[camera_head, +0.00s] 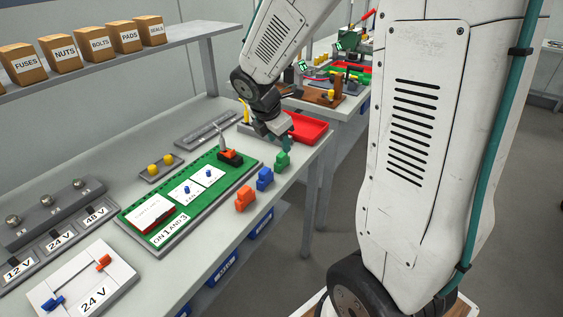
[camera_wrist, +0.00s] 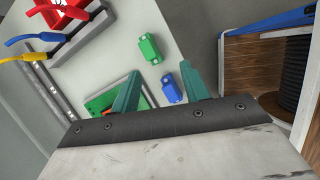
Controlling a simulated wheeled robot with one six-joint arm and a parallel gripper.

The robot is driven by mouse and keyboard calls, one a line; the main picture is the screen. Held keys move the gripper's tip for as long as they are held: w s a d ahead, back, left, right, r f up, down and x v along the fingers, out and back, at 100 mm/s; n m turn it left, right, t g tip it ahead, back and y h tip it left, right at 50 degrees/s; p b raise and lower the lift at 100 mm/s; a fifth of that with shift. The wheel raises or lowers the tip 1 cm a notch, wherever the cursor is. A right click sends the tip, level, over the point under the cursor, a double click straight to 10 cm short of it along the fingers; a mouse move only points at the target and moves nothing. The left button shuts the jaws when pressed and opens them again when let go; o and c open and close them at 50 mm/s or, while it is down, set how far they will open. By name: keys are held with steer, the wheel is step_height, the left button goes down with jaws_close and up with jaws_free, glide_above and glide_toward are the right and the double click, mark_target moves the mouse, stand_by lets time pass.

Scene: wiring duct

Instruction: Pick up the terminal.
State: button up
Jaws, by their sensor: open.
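Three terminals stand in a row near the table's front edge: a green terminal (camera_head: 283,160), a blue terminal (camera_head: 265,179) and an orange terminal (camera_head: 245,199). In the wrist view, the green terminal (camera_wrist: 149,48) lies beyond my fingertips, and the blue terminal (camera_wrist: 171,88) shows between my fingers, nearer the right one. My gripper (camera_wrist: 158,85) is open and empty, with teal fingers apart. In the head view, my gripper (camera_head: 286,137) hangs above and just behind the green terminal. A small orange patch by the left finger is too hidden to identify.
A green board (camera_head: 165,236) with cards and a black-orange part lies left of the terminals. A red tray (camera_head: 302,128) stands behind my gripper. A shelf (camera_head: 110,50) holds labelled boxes.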

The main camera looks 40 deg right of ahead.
mark_target(282, 154)
steer(key=w+f+n, duration=0.1)
steer(key=d+f+n, duration=0.1)
steer(key=w+f+n, duration=0.1)
steer(key=shift+w+d+f, duration=0.35)
steer(key=x, duration=0.7)
steer(key=shift+d+f, duration=0.15)
steer(key=shift+d, duration=0.1)
jaws_close()
